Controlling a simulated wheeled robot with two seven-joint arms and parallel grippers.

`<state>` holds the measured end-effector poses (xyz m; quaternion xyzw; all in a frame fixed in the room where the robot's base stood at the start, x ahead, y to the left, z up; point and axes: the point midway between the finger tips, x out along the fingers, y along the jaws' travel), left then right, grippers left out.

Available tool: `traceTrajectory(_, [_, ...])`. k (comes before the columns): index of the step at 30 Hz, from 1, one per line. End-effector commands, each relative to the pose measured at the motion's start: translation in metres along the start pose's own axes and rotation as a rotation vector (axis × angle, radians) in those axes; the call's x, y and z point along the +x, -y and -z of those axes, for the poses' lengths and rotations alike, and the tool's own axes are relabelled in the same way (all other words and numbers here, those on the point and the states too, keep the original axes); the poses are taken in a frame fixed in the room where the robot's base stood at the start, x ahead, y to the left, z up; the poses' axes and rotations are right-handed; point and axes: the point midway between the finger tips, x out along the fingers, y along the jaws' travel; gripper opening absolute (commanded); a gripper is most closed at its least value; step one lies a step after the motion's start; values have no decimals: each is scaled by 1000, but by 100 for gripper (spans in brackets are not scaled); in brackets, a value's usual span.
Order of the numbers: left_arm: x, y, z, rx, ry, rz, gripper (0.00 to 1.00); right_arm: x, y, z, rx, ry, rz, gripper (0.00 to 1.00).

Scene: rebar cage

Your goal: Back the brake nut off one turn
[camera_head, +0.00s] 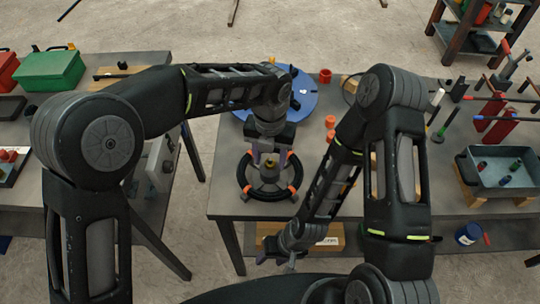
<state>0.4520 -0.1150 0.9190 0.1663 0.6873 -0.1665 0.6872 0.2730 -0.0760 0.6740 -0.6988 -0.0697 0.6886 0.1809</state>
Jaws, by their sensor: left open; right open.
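A black ring-shaped wheel with orange bands (268,197) lies at the front of the middle table. A small brass-coloured piece, which may be the brake nut (269,172), shows at its centre. My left gripper (269,158) reaches down from above, open, with its fingers over the hub. I cannot tell whether the fingers touch the brass piece, as the gripper partly hides the hub. My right gripper (277,262) is open and empty, low in front of the table's front edge, away from the wheel.
A blue disc (300,95) lies behind the wheel. Orange cylinders (330,128) stand to its right. A grey tray (500,172) with small parts sits at the far right, near red stands (490,112). A left table holds a green box (50,70). A gap separates the tables.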

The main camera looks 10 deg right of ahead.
Motion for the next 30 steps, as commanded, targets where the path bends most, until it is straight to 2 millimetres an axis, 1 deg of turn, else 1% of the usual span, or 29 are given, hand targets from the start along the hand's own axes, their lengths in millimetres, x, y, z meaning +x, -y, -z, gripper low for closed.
traceTrajectory(2, [0, 0, 0, 0, 0, 0, 46, 0, 0, 0, 0, 0, 0, 47])
traceTrajectory(18, [-1, 0, 0, 0, 0, 0, 1, 0, 0, 0, 0, 0, 0, 47])
traceTrajectory(19, [-1, 0, 0, 0, 0, 0, 0, 0, 0, 0, 0, 0, 0, 47])
traceTrajectory(30, [-1, 0, 0, -6, 0, 1, 0, 0, 0, 0, 0, 0, 0, 47])
